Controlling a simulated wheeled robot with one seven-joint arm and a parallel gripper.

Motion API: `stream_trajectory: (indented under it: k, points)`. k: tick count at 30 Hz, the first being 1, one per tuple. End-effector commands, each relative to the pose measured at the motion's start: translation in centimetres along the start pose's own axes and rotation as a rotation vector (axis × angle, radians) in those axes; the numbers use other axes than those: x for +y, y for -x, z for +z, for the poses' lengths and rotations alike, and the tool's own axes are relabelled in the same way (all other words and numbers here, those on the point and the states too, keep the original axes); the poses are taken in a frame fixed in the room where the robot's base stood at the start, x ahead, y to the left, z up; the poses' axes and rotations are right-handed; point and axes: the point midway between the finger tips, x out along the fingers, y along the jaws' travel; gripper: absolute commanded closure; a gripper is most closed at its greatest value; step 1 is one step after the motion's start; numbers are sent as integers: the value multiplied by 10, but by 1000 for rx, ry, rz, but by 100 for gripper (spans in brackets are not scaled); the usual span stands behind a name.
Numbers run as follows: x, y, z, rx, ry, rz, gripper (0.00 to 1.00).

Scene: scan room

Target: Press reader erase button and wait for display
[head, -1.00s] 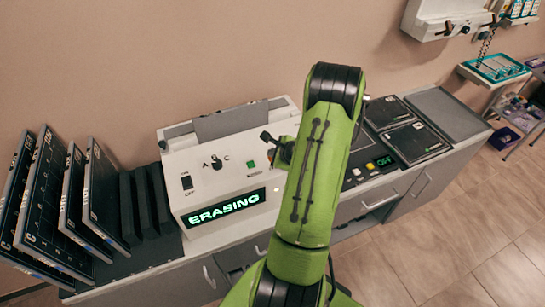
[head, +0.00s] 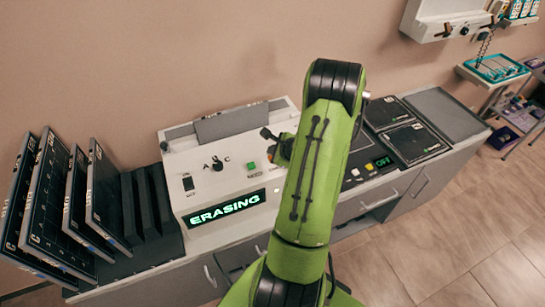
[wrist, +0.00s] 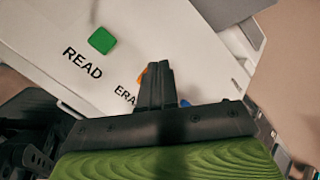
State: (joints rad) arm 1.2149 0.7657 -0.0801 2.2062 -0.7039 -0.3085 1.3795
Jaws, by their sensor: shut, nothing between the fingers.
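The white reader (head: 205,172) stands on the grey counter, and its display (head: 228,207) glows with the word ERASING. A green button (head: 252,168) sits on its panel; in the wrist view the green button (wrist: 102,40) is beside the label READ. The orange erase button (wrist: 142,77) shows only as a sliver in the wrist view, by the partly covered label ERA. My gripper (wrist: 157,72) is shut and empty, its fingertips over that spot and covering most of the button. I cannot tell whether they touch it.
Several dark cassettes (head: 100,195) lean in a rack at the left of the reader. Drawers line the counter front. The tiled floor (head: 460,240) at right is clear.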

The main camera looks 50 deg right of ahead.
Motion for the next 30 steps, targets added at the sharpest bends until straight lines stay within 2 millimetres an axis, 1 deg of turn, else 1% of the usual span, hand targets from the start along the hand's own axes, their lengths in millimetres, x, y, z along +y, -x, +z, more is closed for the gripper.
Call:
stream_trajectory:
  k: [3, 13, 30]
  points:
    - [-8, 11, 8, 0, 0, -1, 100]
    - [-25, 34, 25, 0, 1, -2, 100]
    - [-24, 34, 24, 0, 0, -1, 100]
